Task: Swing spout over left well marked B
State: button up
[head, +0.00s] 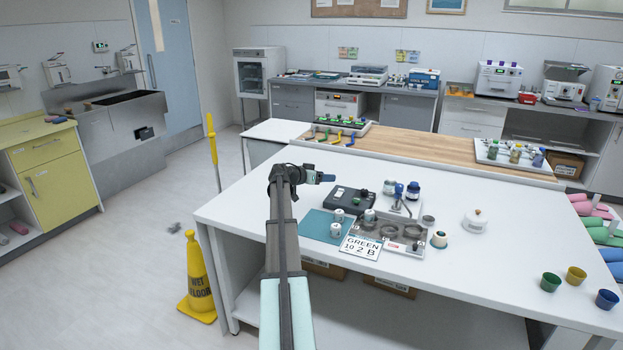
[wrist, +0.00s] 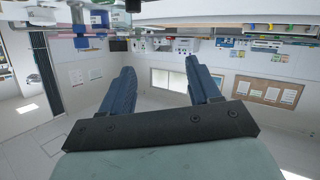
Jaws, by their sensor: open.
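My gripper (head: 327,177) is raised over the left part of the white table, left of the wells unit and apart from it. Its two blue fingers (wrist: 162,80) are spread in the wrist view with nothing between them. A grey unit with dark round wells (head: 389,231) stands mid-table. Behind it is a small stand with a blue-topped upright part (head: 398,190), which may be the spout; its outlet is too small to make out. Letters on the wells cannot be read.
A black box (head: 351,198), a teal mat (head: 318,226) and small jars surround the unit. A white lidded pot (head: 474,221) stands to its right. Coloured cups (head: 576,276) are at the table's right front. The table between pot and cups is clear.

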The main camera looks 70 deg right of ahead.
jog(key=shift+n+t+h, duration=0.4)
jog(key=shift+n+t, duration=0.1)
jog(key=shift+n, duration=0.3)
jog(key=shift+w+a+f, duration=0.15)
jog(key=shift+w, duration=0.6)
jog(key=shift+w+a+f, duration=0.1)
jog(key=shift+w, duration=0.7)
jog(key=shift+w+a+f, duration=0.15)
jog(key=shift+w, duration=0.6)
jog(key=shift+c, duration=0.3)
